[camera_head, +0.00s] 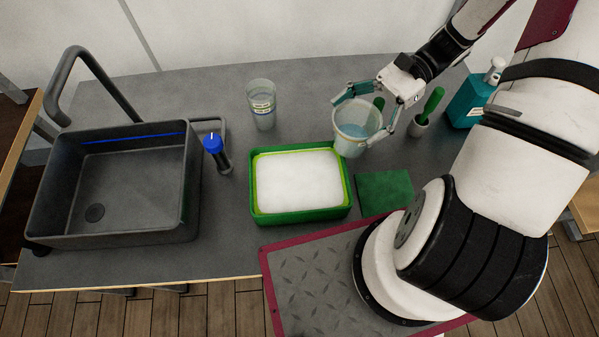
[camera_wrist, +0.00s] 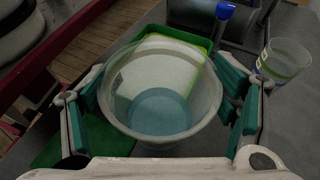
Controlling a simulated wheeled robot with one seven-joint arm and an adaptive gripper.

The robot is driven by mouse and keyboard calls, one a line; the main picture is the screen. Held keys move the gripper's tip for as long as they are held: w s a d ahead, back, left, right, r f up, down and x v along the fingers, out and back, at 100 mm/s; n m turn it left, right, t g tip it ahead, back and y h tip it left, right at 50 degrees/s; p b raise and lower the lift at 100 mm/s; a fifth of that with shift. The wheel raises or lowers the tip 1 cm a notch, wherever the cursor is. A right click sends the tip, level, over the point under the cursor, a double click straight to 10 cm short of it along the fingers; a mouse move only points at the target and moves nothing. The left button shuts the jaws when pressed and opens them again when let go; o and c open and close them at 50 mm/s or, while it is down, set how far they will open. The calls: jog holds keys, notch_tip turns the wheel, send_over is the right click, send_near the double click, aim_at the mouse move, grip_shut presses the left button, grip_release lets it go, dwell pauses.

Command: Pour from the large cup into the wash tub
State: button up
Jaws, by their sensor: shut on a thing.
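The large cup (camera_head: 352,133) is clear, with bluish liquid at its bottom. My gripper (camera_head: 362,112) is shut around its sides and holds it near the back right corner of the wash tub, tilted slightly. In the wrist view the cup (camera_wrist: 160,95) sits between the green-padded fingers (camera_wrist: 165,100), and the liquid shows inside it. The wash tub (camera_head: 300,213) is a green rectangular tub filled with white foam. Its rim shows behind the cup in the wrist view. Whether the cup touches the table cannot be told.
A second clear cup (camera_head: 262,105) stands behind the tub. A green cloth (camera_head: 384,190) lies right of the tub. A brush holder (camera_head: 418,126) and a teal soap bottle (camera_head: 468,103) stand at right.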

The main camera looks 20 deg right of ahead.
jog(key=shift+r+p, duration=0.8)
jog(key=shift+r, duration=1.65)
